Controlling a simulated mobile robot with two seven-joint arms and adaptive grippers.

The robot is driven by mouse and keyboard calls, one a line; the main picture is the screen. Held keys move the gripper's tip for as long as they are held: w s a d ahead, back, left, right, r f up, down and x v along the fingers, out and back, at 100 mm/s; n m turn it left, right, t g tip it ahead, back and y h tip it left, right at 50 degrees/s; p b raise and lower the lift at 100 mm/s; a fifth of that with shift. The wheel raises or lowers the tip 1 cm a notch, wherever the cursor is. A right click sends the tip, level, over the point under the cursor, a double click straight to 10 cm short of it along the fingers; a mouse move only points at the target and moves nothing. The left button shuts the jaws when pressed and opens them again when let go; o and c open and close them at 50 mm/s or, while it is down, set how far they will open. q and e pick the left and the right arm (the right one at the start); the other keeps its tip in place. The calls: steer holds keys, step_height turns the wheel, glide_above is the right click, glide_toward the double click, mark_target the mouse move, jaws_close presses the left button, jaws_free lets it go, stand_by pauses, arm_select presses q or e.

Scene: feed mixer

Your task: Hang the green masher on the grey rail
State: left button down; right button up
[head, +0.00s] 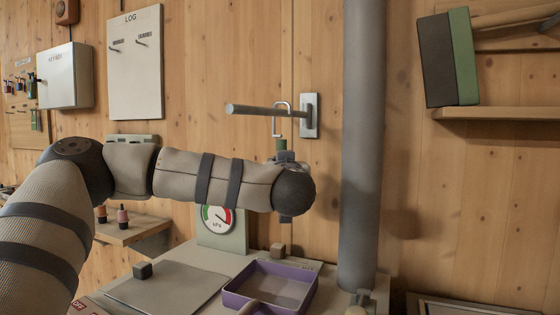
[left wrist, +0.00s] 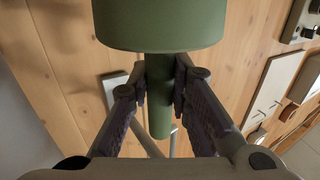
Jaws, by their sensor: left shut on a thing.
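The grey rail (head: 262,110) sticks out to the left from a wall plate (head: 309,116). The green masher (head: 281,145) is mostly hidden behind my left arm; its upper green end and a pale wire loop (head: 274,128) show. The loop overlaps the rail, its top just above it; I cannot tell for sure whether the rail passes through. My left gripper (left wrist: 160,85) is shut on the green handle (left wrist: 160,115), and the wide green head (left wrist: 160,25) shows at the top of the left wrist view. The rail also shows there (left wrist: 146,143). My right gripper is out of view.
A thick grey pipe (head: 363,150) stands right of the rail. A shelf (head: 500,114) with books is at right, a log board (head: 135,70) at left.

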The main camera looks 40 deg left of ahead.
arm_select(q)
steer(key=c, duration=1.4)
jaws_free()
steer(key=v, duration=1.2)
